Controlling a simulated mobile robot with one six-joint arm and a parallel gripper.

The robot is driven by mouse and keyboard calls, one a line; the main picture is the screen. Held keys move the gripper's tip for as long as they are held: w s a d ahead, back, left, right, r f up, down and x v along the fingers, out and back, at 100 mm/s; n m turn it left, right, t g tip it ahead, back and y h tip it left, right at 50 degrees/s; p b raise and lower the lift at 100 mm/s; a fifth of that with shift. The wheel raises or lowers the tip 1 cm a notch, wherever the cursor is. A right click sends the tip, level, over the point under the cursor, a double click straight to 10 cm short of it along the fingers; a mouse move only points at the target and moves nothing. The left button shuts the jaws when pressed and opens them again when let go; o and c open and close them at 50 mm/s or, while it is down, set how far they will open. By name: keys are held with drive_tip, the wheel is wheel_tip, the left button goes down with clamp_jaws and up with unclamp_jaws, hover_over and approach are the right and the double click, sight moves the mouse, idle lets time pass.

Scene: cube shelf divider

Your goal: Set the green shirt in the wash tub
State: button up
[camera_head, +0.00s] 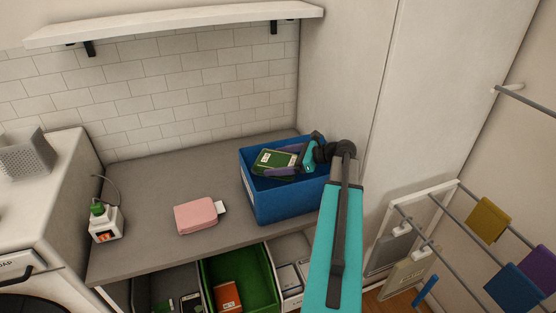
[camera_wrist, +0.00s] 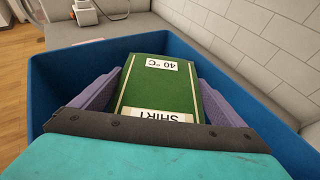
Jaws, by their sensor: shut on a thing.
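The green shirt (camera_head: 275,161) is a folded block with white labels, and in the wrist view (camera_wrist: 160,88) the labels read "SHIRT" and "40 °C". My gripper (camera_head: 283,163) is shut on it, with one purple finger on each side. The wrist view also shows my gripper (camera_wrist: 155,100) on both sides of the shirt. The wash tub is a blue open box (camera_head: 285,203) on the grey counter. The shirt is inside the tub's rim in both views. I cannot tell whether it touches the tub's floor. The blue walls (camera_wrist: 45,95) surround it in the wrist view.
Below are a green bin (camera_head: 262,283) and a white bin. A drying rack (camera_head: 445,240) stands at right, a shelf (camera_head: 175,25) above.

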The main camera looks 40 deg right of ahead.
drive_tip(key=shift+f+b, duration=0.95)
drive_tip(key=shift+f, duration=0.55)
drive_tip(key=shift+r+p, duration=0.1)
drive_tip(key=shift+p, duration=0.25)
drive_tip(key=o, duration=0.8)
drive_tip(key=shift+b, duration=0.35)
